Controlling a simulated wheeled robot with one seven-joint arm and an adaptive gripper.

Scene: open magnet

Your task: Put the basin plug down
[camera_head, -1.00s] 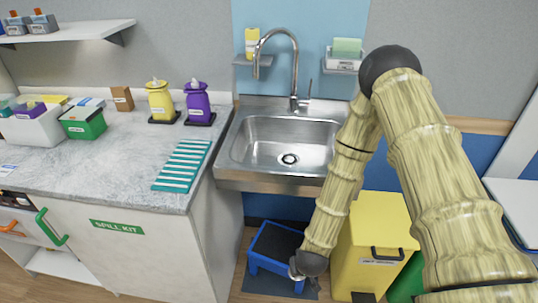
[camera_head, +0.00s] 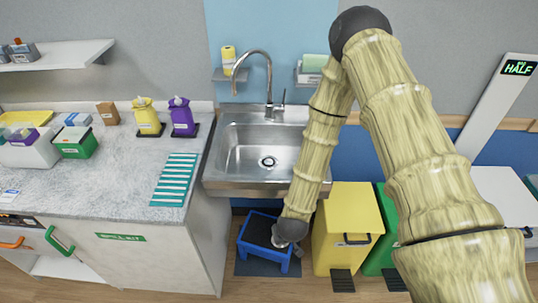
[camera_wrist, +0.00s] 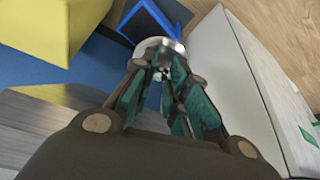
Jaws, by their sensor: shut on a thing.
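My gripper (camera_wrist: 165,72), with green-padded fingers, is shut on the basin plug (camera_wrist: 158,46), a pale, shiny round piece at the fingertips in the wrist view. In the head view my gripper (camera_head: 277,240) hangs low, below the sink's front and over the right part of the blue step stool (camera_head: 257,245). Most of the gripper and plug is hidden there by my arm's dark end joint. The steel sink (camera_head: 247,148) has its drain in view, with nothing over it.
A yellow bin (camera_head: 345,215) and a green bin (camera_head: 383,262) stand right of the stool.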

